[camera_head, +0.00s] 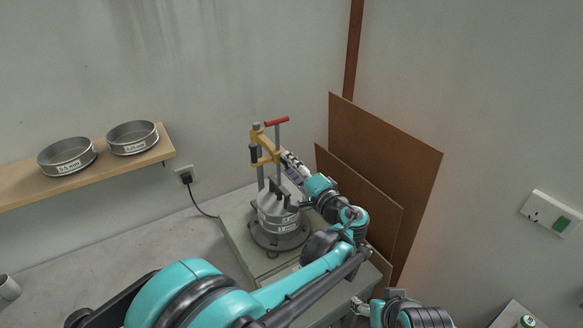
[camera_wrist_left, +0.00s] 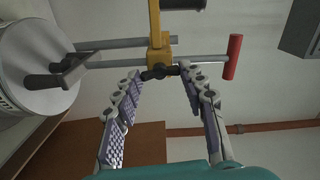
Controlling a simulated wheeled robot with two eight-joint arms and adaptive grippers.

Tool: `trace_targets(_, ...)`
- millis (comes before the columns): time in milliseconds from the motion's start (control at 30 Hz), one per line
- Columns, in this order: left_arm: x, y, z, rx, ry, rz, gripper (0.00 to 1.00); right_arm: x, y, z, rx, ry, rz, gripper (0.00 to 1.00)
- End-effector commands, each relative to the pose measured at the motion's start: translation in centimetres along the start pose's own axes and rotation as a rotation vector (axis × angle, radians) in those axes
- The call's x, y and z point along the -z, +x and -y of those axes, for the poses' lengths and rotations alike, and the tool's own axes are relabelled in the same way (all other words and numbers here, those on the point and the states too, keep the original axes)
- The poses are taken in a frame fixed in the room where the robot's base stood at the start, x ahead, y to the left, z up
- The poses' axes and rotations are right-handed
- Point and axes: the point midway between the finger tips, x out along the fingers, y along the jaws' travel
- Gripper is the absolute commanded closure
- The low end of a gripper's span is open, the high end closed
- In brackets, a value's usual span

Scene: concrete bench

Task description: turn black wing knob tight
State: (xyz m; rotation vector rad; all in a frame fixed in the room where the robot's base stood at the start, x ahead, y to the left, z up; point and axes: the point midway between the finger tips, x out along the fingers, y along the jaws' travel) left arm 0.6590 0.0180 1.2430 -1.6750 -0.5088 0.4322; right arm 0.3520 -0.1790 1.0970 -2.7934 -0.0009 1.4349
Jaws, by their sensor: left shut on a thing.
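The black wing knob (camera_wrist_left: 158,73) sits on the yellow clamp bracket (camera_wrist_left: 157,55) in the left wrist view. The bracket (camera_head: 262,139) is on the upright rods of the sieve shaker (camera_head: 280,220) in the head view. My left gripper (camera_head: 286,158) reaches the bracket from the right. In the left wrist view its fingertips (camera_wrist_left: 162,71) are on either side of the knob, shut on it. The fingers hide the knob in the head view. My right gripper (camera_head: 359,303) shows only partly, low in the head view, away from the shaker; its jaws are unclear.
A red T-handle (camera_head: 276,121) tops one rod, and a black grip (camera_head: 253,153) hangs at the bracket's left. Two sieves (camera_head: 67,156) (camera_head: 133,137) stand on a wooden shelf (camera_head: 165,151). Brown boards (camera_head: 400,150) lean close behind my left arm. The bench's left part (camera_head: 120,250) is mostly clear.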

Motion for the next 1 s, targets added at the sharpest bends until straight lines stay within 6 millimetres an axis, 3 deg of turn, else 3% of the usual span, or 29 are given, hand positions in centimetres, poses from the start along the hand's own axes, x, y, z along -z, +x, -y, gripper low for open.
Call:
trace_targets(333,-0.08,0.18,0.2,0.004,0.149,0.003,0.88,-0.01,0.02,0.0,0.0,0.0,0.0,0.35)
trace_targets(900,-0.07,0.18,0.24,0.005,0.179,0.003,0.88,-0.01,0.02,0.0,0.0,0.0,0.0,0.35)
trace_targets(933,-0.07,0.18,0.24,0.005,0.179,0.003,0.54,-0.01,0.02,0.0,0.0,0.0,0.0,0.35)
trace_targets(1000,-0.07,0.17,0.21,0.005,0.178,0.003,0.38,-0.01,0.02,0.0,0.0,0.0,0.0,0.35)
